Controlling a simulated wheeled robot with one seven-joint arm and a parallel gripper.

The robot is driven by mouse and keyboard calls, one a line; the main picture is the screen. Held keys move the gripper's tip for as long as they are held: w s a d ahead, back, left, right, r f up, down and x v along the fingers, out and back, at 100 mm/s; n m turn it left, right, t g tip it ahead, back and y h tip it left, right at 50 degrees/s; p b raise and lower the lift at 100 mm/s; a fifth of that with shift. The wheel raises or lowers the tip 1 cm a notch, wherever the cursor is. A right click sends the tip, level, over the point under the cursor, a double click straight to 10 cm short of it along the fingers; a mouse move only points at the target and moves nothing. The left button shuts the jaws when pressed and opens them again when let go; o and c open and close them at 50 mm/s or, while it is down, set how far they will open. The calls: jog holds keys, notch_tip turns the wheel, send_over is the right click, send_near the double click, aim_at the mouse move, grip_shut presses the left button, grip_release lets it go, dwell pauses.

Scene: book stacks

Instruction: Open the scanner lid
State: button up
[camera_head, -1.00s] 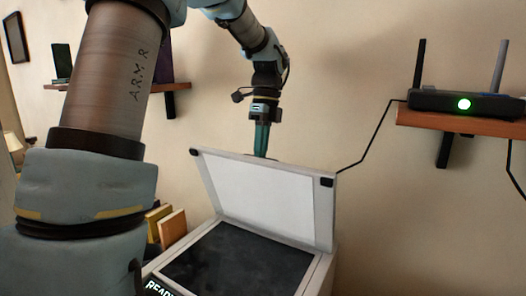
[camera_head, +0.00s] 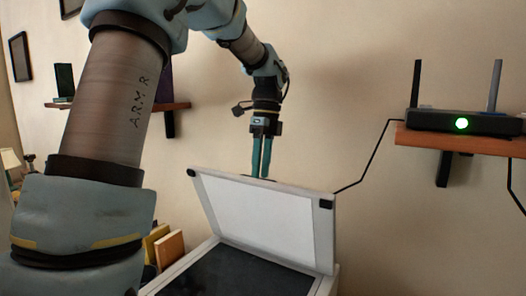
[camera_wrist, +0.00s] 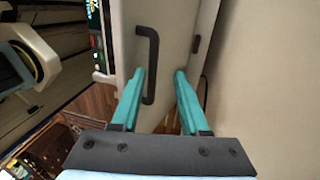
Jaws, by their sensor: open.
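The scanner lid (camera_head: 265,216) stands raised, tilted up from its back edge, with its white inner face towards the head camera. The dark scanner glass (camera_head: 225,272) below it is uncovered. My gripper (camera_head: 262,178) points down at the lid's top edge, fingers parted. In the wrist view, my open gripper (camera_wrist: 160,72) shows two teal fingers with a gap between them. The lid's black handle (camera_wrist: 152,65) lies beyond the fingertips, close to the left finger; I cannot tell whether they touch. The handle is hidden in the head view.
A shelf (camera_head: 450,141) at the right bears a router (camera_head: 465,123) with a green light, its cable running down behind the lid. Books (camera_head: 168,249) stand left of the scanner. The wall is close behind my gripper.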

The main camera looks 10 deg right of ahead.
jog(key=b+v, duration=0.1)
jog(key=v, duration=0.8)
jog(key=shift+r+b, duration=0.2)
jog(key=shift+b, duration=0.15)
jog(key=shift+s+d, duration=0.1)
